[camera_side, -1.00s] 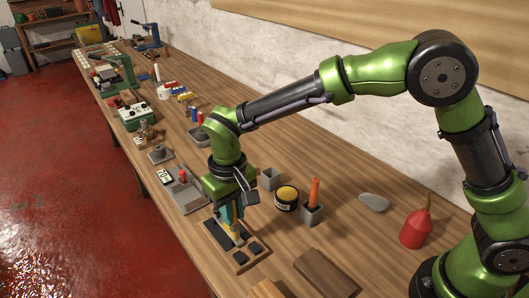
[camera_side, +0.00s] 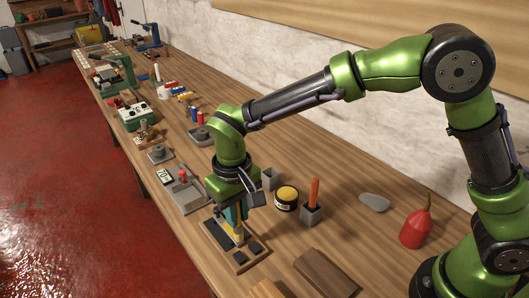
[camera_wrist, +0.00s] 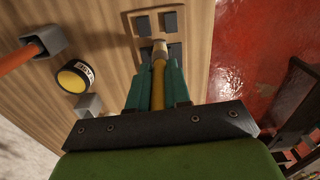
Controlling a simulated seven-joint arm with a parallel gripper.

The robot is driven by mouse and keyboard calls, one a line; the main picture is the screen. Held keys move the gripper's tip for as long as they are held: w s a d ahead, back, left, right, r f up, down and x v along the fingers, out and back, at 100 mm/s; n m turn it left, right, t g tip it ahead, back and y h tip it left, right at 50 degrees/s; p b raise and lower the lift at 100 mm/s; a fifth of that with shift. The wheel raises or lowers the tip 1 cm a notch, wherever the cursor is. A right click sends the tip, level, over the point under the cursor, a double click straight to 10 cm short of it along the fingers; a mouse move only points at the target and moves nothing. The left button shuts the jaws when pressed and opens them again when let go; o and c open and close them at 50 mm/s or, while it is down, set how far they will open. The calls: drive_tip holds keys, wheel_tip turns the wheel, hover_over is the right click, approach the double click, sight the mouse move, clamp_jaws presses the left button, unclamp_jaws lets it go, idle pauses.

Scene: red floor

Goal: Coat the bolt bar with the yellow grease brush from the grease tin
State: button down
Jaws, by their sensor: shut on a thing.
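My gripper (camera_side: 236,219) is shut on the yellow grease brush (camera_side: 238,237), which points down over a wooden board (camera_side: 237,267) with several dark pieces. In the wrist view the yellow brush handle (camera_wrist: 158,84) sits between the teal fingers of my gripper (camera_wrist: 157,90). Its pale tip (camera_wrist: 160,47) is over the dark pieces (camera_wrist: 170,21); I cannot tell whether it touches them. I cannot pick out the bolt bar clearly among them. The grease tin (camera_side: 287,193), black with a yellow top, stands right of the board; it also shows in the wrist view (camera_wrist: 74,78).
A grey cup (camera_side: 270,178) stands beside the tin, and a grey holder (camera_side: 311,216) with an orange-handled tool is to its right. A brown wooden block (camera_side: 326,272) lies in front. A red oil can (camera_side: 415,230) and several fixtures line the bench.

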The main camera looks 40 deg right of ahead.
drive_tip(key=shift+r, duration=2.6)
drive_tip(key=shift+f, duration=0.2)
drive_tip(key=shift+f, duration=2.2)
drive_tip(key=shift+f, duration=0.65)
drive_tip(key=shift+w, duration=0.1)
drive_tip(key=shift+w, duration=0.65)
drive_tip(key=shift+w, duration=0.75)
